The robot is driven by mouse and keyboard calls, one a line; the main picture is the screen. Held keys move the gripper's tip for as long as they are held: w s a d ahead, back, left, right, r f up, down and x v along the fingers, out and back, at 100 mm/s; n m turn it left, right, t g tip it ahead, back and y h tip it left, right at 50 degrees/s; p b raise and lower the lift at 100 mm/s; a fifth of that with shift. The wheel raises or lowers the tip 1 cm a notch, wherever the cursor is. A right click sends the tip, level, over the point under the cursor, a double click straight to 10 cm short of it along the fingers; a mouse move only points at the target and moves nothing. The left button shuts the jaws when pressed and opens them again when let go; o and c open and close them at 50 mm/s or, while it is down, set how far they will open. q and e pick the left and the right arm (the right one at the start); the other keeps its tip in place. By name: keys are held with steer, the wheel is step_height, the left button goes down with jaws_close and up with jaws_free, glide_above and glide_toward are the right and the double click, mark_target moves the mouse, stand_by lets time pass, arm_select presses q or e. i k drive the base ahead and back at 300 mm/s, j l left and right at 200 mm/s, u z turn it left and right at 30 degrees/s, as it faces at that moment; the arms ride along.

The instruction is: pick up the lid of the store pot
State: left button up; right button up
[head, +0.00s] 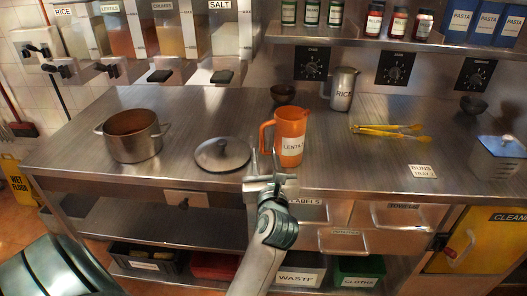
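A round grey metal lid (222,155) with a small dark knob on top lies flat on the steel counter. An open two-handled metal pot (133,136) with a brown inside stands to its left, uncovered. My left gripper (266,160) is at the counter's front edge, to the right of the lid and apart from it. Its two fingers point away from me with a gap between them, and it looks empty. My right gripper is not in view.
An orange jug (291,138) labelled lentils stands just beyond the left gripper. The counter between pot and lid is clear.

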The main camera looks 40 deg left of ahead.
mark_target(222, 154)
steer(key=u, duration=1.45)
